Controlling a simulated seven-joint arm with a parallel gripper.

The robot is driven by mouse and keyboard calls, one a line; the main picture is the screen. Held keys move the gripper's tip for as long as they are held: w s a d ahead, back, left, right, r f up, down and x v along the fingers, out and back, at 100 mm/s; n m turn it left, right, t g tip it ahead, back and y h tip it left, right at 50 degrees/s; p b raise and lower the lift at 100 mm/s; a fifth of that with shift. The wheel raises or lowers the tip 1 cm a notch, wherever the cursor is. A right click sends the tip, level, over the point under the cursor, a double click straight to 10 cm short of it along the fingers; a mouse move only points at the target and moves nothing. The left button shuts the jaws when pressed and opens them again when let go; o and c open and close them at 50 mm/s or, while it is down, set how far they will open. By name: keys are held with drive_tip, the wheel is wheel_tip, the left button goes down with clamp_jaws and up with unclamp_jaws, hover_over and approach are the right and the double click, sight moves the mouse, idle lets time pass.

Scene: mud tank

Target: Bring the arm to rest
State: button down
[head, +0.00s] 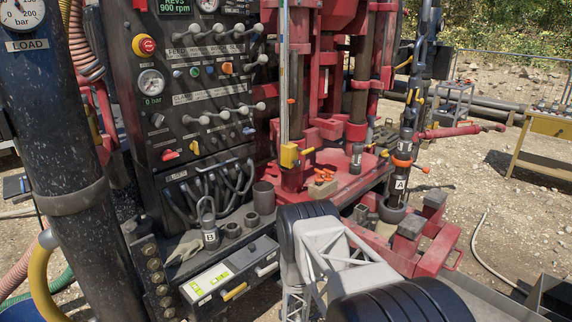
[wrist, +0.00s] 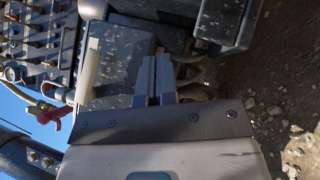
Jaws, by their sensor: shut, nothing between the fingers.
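My arm (head: 330,250) shows in the head view at the bottom centre, with black and light grey links folded in front of the red rig. I cannot make out the fingers of my gripper in the head view. In the wrist view my gripper (wrist: 153,62) shows its two grey fingers side by side, shut and empty. The fingers point towards dark, speckled box-like surfaces (wrist: 125,45). I cannot tell how far these are from the fingertips.
A black control panel (head: 205,85) with levers and gauges stands left of centre. A dark column (head: 65,130) stands at the far left. The red rig (head: 315,150) is behind my arm. A tool marked A (head: 399,184) stands at the right. Gravel ground (head: 480,190) lies beyond.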

drive_tip(key=w+d+r+m+g, duration=0.1)
drive_tip(key=w+r+m+g, duration=0.2)
drive_tip(key=r, duration=0.7)
drive_tip(key=w+d+r+m+g, duration=0.15)
drive_tip(key=w+r, duration=0.35)
drive_tip(key=r, duration=0.5)
drive_tip(key=s+d+r+m+g, duration=0.2)
drive_tip(key=s+r+m, duration=0.15)
drive_tip(key=r, duration=0.75)
drive_tip(key=s+d+r+m+g, duration=0.2)
drive_tip(key=s+d+r+g, duration=0.15)
drive_tip(key=r, duration=0.65)
drive_tip(key=s+d+r+m+g, duration=0.25)
drive_tip(key=s+r, duration=0.45)
drive_tip(key=s, duration=0.4)
drive_tip(key=s+d+r+m+g, duration=0.15)
drive_tip(key=s+r+m, duration=0.25)
drive_tip(key=s+r, duration=0.5)
drive_tip(key=s+d+r+m+g, duration=0.1)
drive_tip(key=s+d+m+g, duration=0.1)
drive_tip(key=s, duration=1.3)
drive_tip(key=s+d+r+m+g, duration=0.2)
drive_tip(key=s+m, duration=0.1)
drive_tip(key=s, duration=1.1)
drive_tip(key=shift+s+d+g+h, duration=0.25)
drive_tip(key=shift+s+g+h, duration=0.05)
drive_tip(key=shift+s+h, duration=0.1)
